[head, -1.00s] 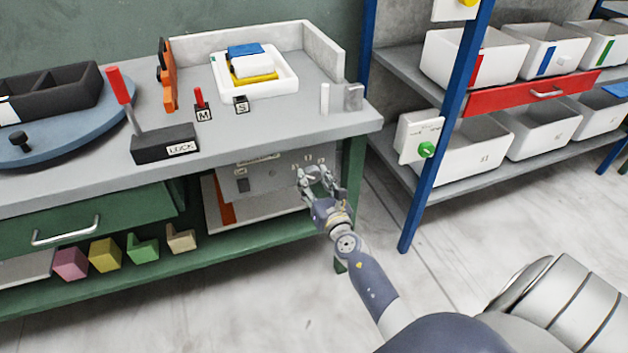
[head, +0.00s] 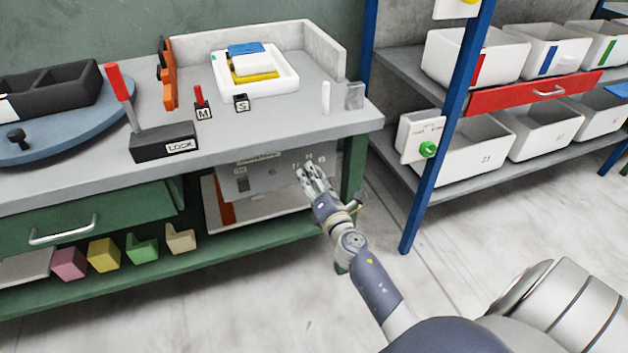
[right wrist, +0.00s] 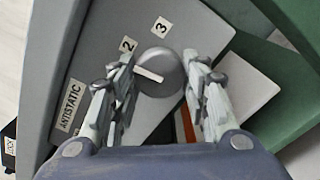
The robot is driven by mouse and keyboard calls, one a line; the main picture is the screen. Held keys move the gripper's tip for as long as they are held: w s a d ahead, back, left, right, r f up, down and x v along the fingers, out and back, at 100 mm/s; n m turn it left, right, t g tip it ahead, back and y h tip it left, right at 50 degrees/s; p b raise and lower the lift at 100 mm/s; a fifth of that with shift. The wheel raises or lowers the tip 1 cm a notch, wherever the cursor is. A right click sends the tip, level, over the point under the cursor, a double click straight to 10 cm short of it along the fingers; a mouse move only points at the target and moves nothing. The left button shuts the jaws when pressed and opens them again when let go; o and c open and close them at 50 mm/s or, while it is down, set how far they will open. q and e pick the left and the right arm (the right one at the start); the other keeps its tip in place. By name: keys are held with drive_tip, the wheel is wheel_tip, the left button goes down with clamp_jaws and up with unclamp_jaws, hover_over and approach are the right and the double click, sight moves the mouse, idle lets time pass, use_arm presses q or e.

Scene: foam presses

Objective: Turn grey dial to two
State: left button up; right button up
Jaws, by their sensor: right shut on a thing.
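The grey dial (right wrist: 168,62) is round with a white pointer bar (right wrist: 149,75), on the grey panel (head: 262,180) under the bench top. In the right wrist view the bar points left and slightly up, its end below the 2 label (right wrist: 128,45) and close to the left finger. The 3 label (right wrist: 162,27) is above the dial. Any label behind the left finger is hidden. My right gripper (head: 306,172) reaches the panel; in the right wrist view its fingers (right wrist: 164,84) are shut on the dial from both sides. My left gripper is out of view.
An ANTISTATIC label (right wrist: 70,105) is on the panel. The green bench leg (head: 352,165) stands just right of my right gripper. The bench top (head: 225,130) overhangs the panel. A blue-framed shelf (head: 437,165) stands further right, with open floor between.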

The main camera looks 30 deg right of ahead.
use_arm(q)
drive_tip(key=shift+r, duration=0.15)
use_arm(e)
drive_tip(key=shift+m, duration=0.4)
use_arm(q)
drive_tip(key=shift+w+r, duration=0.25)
use_arm(e)
drive_tip(key=shift+m, duration=0.3)
drive_tip(key=o, duration=1.1)
drive_tip(key=shift+c, duration=0.2)
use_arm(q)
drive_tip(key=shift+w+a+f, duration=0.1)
use_arm(e)
drive_tip(key=v, duration=1.2)
